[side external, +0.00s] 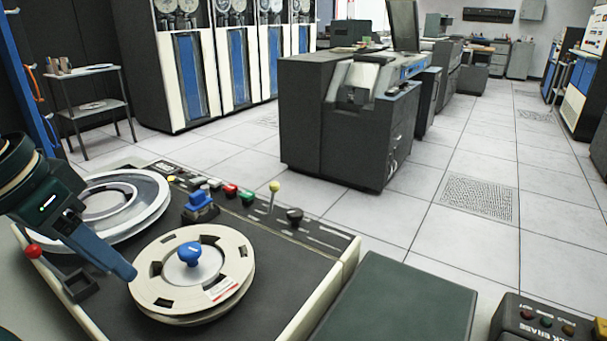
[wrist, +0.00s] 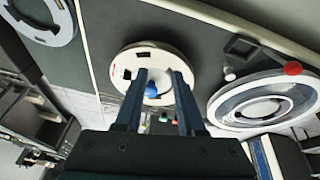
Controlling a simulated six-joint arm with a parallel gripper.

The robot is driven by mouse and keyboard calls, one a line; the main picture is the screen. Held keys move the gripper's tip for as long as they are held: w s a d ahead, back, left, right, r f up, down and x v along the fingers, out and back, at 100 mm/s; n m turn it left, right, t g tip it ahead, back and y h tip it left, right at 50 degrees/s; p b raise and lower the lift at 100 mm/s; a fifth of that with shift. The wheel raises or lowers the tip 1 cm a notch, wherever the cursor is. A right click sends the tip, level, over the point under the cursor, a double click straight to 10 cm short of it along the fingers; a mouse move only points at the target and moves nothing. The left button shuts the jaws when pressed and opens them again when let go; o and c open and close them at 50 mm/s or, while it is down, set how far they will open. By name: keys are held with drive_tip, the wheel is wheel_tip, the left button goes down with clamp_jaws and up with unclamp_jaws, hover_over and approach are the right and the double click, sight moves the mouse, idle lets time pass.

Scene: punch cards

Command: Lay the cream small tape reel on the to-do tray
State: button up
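The cream small tape reel (side external: 230,262) lies flat on the dark deck of a console, with a blue knob (side external: 189,253) at its hub and a small white and red label. In the wrist view the reel (wrist: 127,68) is ahead of my gripper (wrist: 159,76). The two blue fingers are spread, and the blue knob (wrist: 152,90) shows between them. In the side view my gripper (side external: 128,270) reaches in from the left, low beside the reel's left rim. I cannot tell whether a finger touches it. I cannot identify the to-do tray.
A larger grey-white reel (side external: 150,192) lies left of the cream reel. Switches, a blue block (side external: 199,203) and a yellow-knobbed lever (side external: 274,187) line the console's far edge. A dark green flat-topped box (side external: 400,300) stands right. Another reel (wrist: 40,32) shows top left in the wrist view.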

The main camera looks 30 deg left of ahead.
drive_tip(key=w+a+r+n+g+h, duration=0.1)
drive_tip(key=w+a+r+n+g, duration=0.2)
drive_tip(key=r+n+g, duration=0.15)
drive_tip(key=n+g+h, duration=0.1)
drive_tip(key=n+g, duration=0.1)
drive_tip(key=n, duration=0.2)
approach(139, 270)
drive_tip(key=shift+t, duration=0.25)
drive_tip(key=shift+s+x, duration=0.15)
drive_tip(key=shift+x, duration=1.95)
drive_tip(key=shift+s+x, duration=0.1)
drive_tip(key=shift+x, duration=2)
drive_tip(key=shift+r, duration=0.1)
clamp_jaws()
drive_tip(key=shift+r, duration=3)
